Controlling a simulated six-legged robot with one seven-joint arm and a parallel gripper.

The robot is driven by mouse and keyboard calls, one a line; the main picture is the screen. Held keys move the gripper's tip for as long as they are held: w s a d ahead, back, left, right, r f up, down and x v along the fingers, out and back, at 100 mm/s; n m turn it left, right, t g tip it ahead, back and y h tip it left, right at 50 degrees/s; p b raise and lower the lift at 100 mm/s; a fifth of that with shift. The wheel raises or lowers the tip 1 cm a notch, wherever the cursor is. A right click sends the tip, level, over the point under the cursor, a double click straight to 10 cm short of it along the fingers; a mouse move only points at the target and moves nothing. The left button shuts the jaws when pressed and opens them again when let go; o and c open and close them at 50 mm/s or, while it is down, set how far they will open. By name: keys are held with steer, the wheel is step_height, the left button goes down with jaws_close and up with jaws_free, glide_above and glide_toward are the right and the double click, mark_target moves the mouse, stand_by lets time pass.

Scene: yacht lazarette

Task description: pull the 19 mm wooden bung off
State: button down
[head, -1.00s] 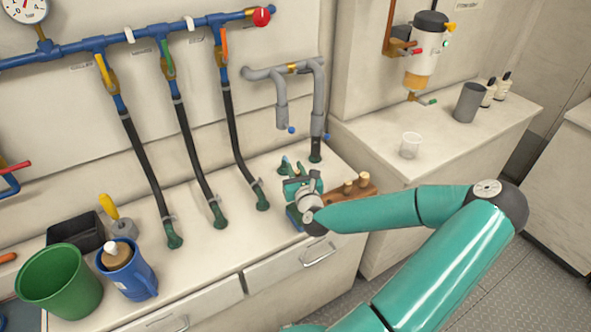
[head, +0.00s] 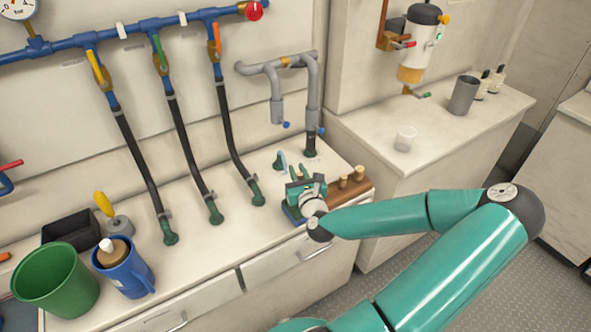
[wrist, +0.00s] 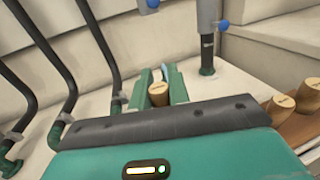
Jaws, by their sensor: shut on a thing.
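My gripper (head: 297,172) is over the counter near its front edge, left of a brown wooden rack (head: 366,192). In the wrist view its two green fingers (wrist: 161,88) are shut on a light wooden bung (wrist: 158,95), which sits between them. Its top mark is too small to read, and the hand hides what is below it. Two similar wooden bungs stand on the rack, one nearer (wrist: 282,106) and one at the right edge (wrist: 310,94). A blue item (head: 292,214) shows partly beneath my gripper.
Several black hoses (head: 190,150) end at the counter left of my gripper. A grey pipe (head: 311,100) comes down behind it. A blue jug (head: 128,275) and a green bucket (head: 55,285) stand far left.

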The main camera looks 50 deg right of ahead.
steer(key=s, duration=0.1)
steer(key=s+a, duration=0.1)
steer(key=s, duration=0.2)
steer(key=shift+s+a, duration=0.3)
steer(key=shift+s, duration=0.05)
stand_by(0.5)
